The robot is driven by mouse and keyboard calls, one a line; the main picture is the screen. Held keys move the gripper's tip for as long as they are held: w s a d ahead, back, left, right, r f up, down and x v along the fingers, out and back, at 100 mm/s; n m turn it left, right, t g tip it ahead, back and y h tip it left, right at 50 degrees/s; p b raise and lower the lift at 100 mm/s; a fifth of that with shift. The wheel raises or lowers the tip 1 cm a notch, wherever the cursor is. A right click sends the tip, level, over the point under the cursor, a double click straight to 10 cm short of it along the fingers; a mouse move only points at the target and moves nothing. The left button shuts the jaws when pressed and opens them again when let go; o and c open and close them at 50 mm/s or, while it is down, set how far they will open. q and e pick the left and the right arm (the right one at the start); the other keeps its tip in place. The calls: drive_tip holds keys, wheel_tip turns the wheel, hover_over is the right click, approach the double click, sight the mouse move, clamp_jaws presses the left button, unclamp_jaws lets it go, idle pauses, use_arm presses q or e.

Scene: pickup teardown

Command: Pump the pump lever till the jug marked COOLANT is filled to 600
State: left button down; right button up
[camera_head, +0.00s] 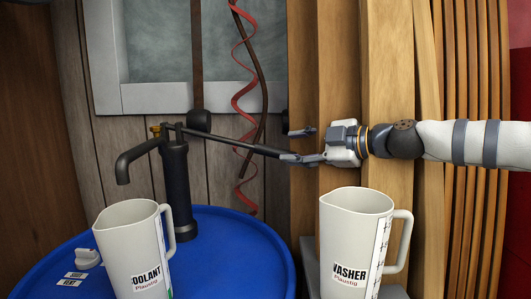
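The dark hand pump (177,185) stands upright on the blue drum, its spout bent to the left. Its long pump lever (225,142) slopes down to the right. The white COOLANT jug (125,245) stands in front of the pump, near the spout. Its side scale is seen edge-on with a little green low down; the fill mark cannot be read. My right gripper (304,145) is at the lever's right end, its fingers apart. The lower finger overlaps the lever's end; I cannot tell whether they touch. My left gripper is out of view.
The blue drum top (235,258) carries a white cap (87,258) and small labels at left. A white WASHER jug (350,235) stands at right, below my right gripper. A red coiled hose (238,100) hangs behind the lever. Wooden boards (380,75) stand behind my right arm.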

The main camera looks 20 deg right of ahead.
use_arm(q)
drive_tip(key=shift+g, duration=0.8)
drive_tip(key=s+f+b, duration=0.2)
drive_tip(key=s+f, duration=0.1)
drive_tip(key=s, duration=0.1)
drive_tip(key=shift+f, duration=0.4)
use_arm(e)
drive_tip(key=f+x, duration=0.1)
drive_tip(key=x, duration=0.9)
drive_tip(key=shift+a, duration=0.1)
clamp_jaws()
drive_tip(key=shift+w, duration=0.1)
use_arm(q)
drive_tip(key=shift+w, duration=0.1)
